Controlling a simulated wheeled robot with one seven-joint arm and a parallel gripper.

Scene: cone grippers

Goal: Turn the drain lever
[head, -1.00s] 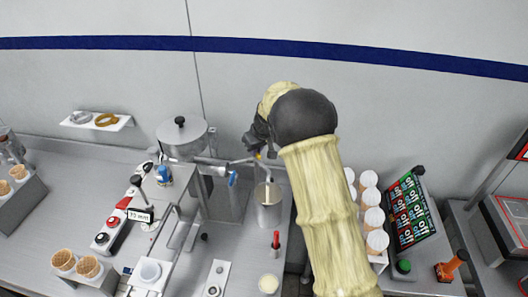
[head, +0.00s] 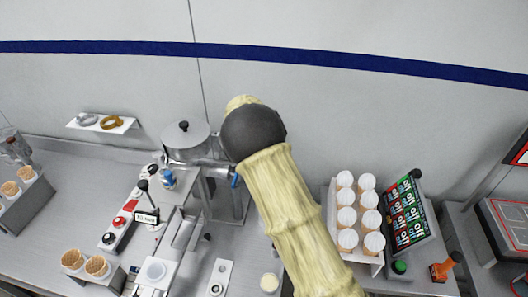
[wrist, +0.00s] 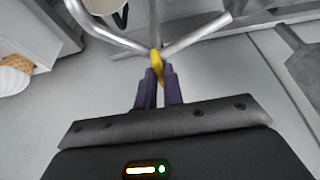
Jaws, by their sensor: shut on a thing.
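The drain lever (wrist: 156,62) is a small yellow handle at the joint of metal pipes in the wrist view. My gripper (wrist: 160,84) has its two purple fingers shut on this yellow lever, one finger on each side. In the head view my arm hides both the gripper and the lever. The steel hopper machine (head: 187,140) stands just left of my arm, with a blue handle (head: 234,180) on its pipe.
Metal pipes (wrist: 195,38) run close around the fingertips. A tray of white-topped cones (head: 346,217) and a lit panel (head: 407,214) stand to the right. Cone holders (head: 96,267) and a button box (head: 115,232) stand to the left.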

